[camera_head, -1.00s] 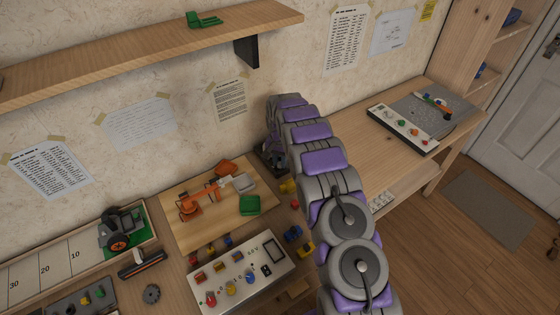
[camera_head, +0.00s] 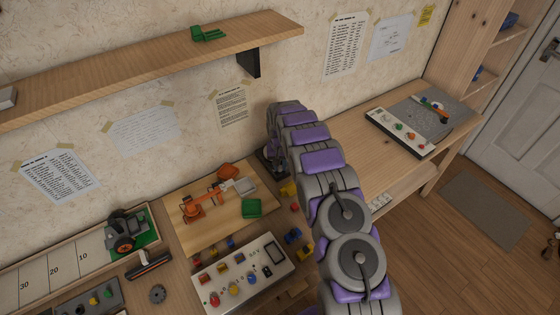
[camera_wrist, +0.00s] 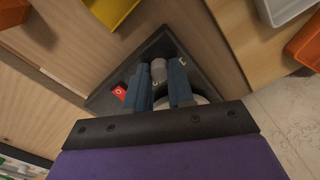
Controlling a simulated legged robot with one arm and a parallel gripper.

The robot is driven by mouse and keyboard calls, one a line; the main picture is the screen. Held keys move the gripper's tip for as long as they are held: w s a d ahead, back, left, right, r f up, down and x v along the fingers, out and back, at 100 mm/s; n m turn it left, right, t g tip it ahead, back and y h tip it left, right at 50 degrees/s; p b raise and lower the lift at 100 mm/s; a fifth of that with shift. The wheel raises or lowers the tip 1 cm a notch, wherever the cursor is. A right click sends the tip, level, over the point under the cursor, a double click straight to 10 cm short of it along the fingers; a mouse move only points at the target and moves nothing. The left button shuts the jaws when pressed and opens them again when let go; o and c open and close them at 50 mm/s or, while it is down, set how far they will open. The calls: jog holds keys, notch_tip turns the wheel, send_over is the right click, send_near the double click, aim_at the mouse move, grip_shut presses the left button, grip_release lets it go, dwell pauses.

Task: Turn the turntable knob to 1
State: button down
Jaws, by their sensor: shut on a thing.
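In the wrist view, a grey knob (camera_wrist: 159,70) stands on a dark, corner-shaped base (camera_wrist: 108,98). A small red tab (camera_wrist: 119,91) with a pale mark sits left of the knob; I cannot read the mark surely. My gripper (camera_wrist: 161,77) has its two blue-grey fingers on either side of the knob, shut on it. Part of a pale round piece shows behind the right finger. In the head view my arm reaches to the wall side of the bench and hides the gripper and knob. The knob's pointing direction cannot be told.
In the wrist view, a yellow bin (camera_wrist: 110,8) and an orange bin (camera_wrist: 305,45) lie near the base. In the head view, a white control panel (camera_head: 240,280) and a wooden board (camera_head: 185,235) with an orange toy arm lie left of my arm. A shelf (camera_head: 150,60) overhangs the bench.

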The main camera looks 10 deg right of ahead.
jog(key=n+p, duration=0.3)
jog(key=n, duration=0.1)
jog(key=shift+s+n, duration=0.15)
jog(key=shift+n, duration=0.15)
jog(key=n+p, duration=0.3)
jog(key=n, duration=0.2)
jog(key=n+p, duration=0.1)
jog(key=n, duration=0.4)
jog(key=shift+p, duration=0.4)
jog(key=n+p, duration=0.1)
jog(key=n, duration=0.3)
jog(key=shift+n, duration=0.4)
jog(key=c, duration=1)
grip_release()
jog(key=shift+r, duration=0.1)
